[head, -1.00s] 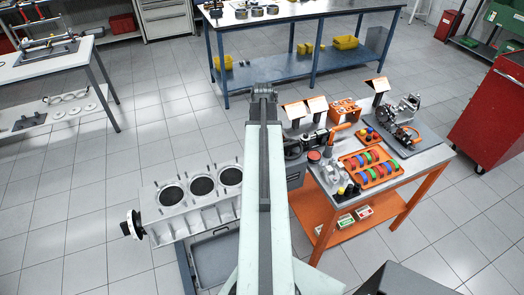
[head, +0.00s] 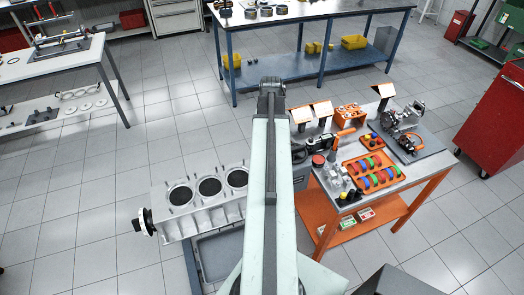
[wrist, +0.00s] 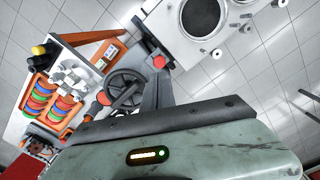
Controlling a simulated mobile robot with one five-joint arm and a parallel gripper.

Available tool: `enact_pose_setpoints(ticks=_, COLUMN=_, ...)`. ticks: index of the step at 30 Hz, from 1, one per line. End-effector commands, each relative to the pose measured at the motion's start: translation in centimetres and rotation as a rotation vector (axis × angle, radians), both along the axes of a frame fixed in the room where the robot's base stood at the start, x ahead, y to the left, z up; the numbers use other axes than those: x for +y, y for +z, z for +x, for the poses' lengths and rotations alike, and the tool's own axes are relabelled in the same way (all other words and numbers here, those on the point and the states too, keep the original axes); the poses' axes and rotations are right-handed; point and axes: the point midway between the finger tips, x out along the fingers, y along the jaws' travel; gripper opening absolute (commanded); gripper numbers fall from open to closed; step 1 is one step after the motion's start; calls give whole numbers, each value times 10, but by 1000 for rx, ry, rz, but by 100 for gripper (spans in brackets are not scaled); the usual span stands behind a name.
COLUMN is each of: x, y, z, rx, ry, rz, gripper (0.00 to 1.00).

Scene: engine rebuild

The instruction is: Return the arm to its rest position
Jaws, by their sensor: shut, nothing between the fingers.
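My arm runs up the middle of the head view as a pale green link (head: 257,215) with a dark joint (head: 271,88) at its far end. It covers part of the floor and of the bench area behind it. My gripper (wrist: 157,84) shows in the wrist view as grey fingers close together beyond a dark bolted bar, with nothing held between them. It is hidden in the head view. Below it in the wrist view is a pale green housing with a small lit display. Behind the fingers are a dark handwheel (wrist: 124,87) and a red knob (wrist: 159,62).
A grey engine block (head: 205,215) stands left of my arm. An orange-legged bench (head: 408,180) with colored rings and parts stands close on its right. A blue-framed bench (head: 300,22) is farther back. A red cabinet (head: 495,120) is at right.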

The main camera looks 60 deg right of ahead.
Motion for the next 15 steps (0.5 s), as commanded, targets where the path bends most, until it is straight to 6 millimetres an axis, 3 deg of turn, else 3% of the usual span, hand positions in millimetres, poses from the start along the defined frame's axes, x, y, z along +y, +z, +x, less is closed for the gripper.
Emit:
enact_pose_setpoints(ticks=5, x=0, y=0, z=0, rx=0, ry=0, rz=0, gripper=0)
enact_pose_setpoints(ticks=8, x=7, y=-3, z=11, rx=0, ry=22, rz=0, gripper=0)
enact_pose_setpoints(ticks=11, x=36, y=-11, z=53, rx=-1, ry=107, rz=0, gripper=0)
enact_pose_setpoints(ticks=14, x=93, y=-22, z=113, rx=0, ry=247, rz=0, gripper=0)
enact_pose_setpoints(ticks=15, x=121, y=-26, z=136, rx=0, ry=309, rz=0, gripper=0)
